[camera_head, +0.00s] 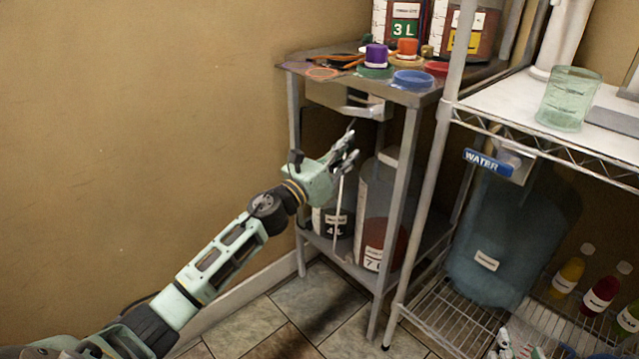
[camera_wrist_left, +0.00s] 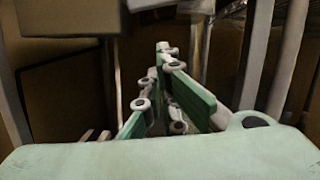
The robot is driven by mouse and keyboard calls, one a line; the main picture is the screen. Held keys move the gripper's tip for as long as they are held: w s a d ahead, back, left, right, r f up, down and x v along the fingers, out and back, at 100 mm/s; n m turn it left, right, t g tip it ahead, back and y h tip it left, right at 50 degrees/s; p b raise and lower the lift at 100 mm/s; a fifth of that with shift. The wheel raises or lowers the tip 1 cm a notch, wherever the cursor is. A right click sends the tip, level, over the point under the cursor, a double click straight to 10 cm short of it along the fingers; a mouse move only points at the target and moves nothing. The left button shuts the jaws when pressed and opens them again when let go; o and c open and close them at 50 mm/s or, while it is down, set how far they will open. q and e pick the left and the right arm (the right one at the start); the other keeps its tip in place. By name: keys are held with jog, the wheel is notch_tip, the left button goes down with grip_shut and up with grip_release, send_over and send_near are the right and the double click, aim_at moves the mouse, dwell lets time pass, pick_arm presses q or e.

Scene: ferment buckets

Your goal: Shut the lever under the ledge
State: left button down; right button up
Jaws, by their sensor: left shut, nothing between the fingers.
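A pale grey box (camera_head: 345,100) hangs under the top of the metal table, with a flat, light lever-like part (camera_head: 365,109) at its right front. Its position is hard to read. My left gripper (camera_head: 349,146) is shut and empty, just below this box at the front of the table. The wrist view shows its green-padded fingers (camera_wrist_left: 165,75) together, with a box-like part (camera_wrist_left: 62,38) above left. A blue WATER label (camera_head: 488,162) marks another fitting under the wire shelf. My right gripper (camera_head: 508,343) seems to show only partly at the bottom edge.
The table top (camera_head: 298,67) carries coloured lids and containers. Labelled vessels (camera_head: 375,215) stand on its lower shelf, behind my left gripper. A post (camera_head: 425,170) of the wire rack stands to the right. The floor and the wall side at left are clear.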

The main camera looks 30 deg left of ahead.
pick_arm(q)
jog(key=v, duration=1)
jog(key=shift+f, duration=0.35)
pick_arm(e)
jog(key=shift+w+a+r+t+y, duration=0.1)
jog(key=shift+w+r+t+y, duration=0.1)
jog(key=shift+r+t, duration=0.6)
jog(key=shift+w+a+r+t+y, duration=0.1)
jog(key=shift+w+r+t, duration=0.15)
jog(key=shift+r, duration=0.9)
pick_arm(q)
jog(key=shift+s+d, duration=0.1)
jog(key=shift+d, duration=0.1)
